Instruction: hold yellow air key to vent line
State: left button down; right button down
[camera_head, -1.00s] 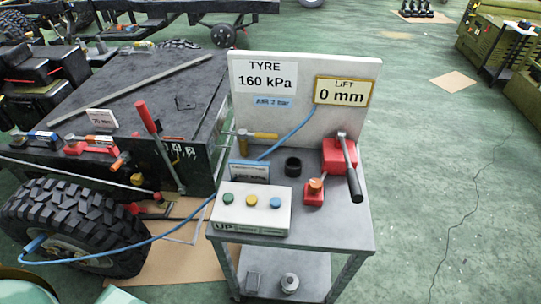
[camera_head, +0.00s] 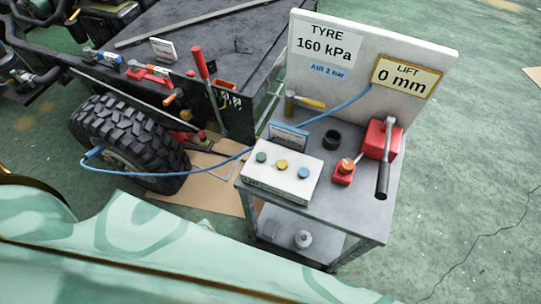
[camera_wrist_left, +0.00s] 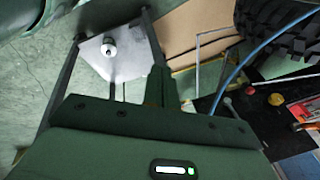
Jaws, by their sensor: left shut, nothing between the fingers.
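The yellow key (camera_head: 282,164) sits between a green key (camera_head: 261,157) and a blue key (camera_head: 304,173) on a white control box (camera_head: 275,182). The box stands on the front of a grey cart (camera_head: 350,218). A blue air hose (camera_head: 215,161) runs from the tyre (camera_head: 125,140) to the board (camera_head: 365,60), which reads TYRE 160 kPa, AIR 2 bar and LIFT 0 mm. My left gripper (camera_wrist_left: 158,78) is shut and empty in the left wrist view, over the cart's lower shelf and the floor. The keys are not visible there. My right gripper is not in view.
The dark chassis (camera_head: 200,55) stands left behind the cart. Green floor right of the cart is open.

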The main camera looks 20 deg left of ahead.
pick_arm(q)
jog(key=w+a+r+t+y+p, duration=0.15)
jog(key=w+r, duration=0.35)
jog(key=r, duration=0.5)
jog(key=w+r+t+p, duration=0.3)
jog(key=w+r, duration=0.1)
jog(key=r, duration=0.7)
jog(key=w+r+t+y+p, duration=0.15)
jog(key=w+r, duration=0.35)
jog(key=r, duration=0.5)
jog(key=w+d+r+m+t+h+p, duration=0.2)
jog(key=w+d+r+t+h, duration=0.2)
jog(key=w+d+r+t, duration=0.5)
jog(key=w+d+m+g+h, duration=0.3)
jog(key=d+m+g+h, duration=0.2)
jog(key=d+m+h, duration=0.45)
jog(key=a+f+m+g+y, duration=0.1)
jog(key=a+f+g, duration=0.2)
jog(key=f, duration=0.5)
jog(key=s+a+f+m+g, duration=0.1)
jog(key=a+f+g, duration=0.2)
jog(key=f+g, duration=0.2)
notch_tip(320, 180, down, 3)
jog(key=shift+s+a+r+y, duration=0.15)
jog(key=shift+a+y, duration=0.15)
jog(key=shift+y, duration=0.05)
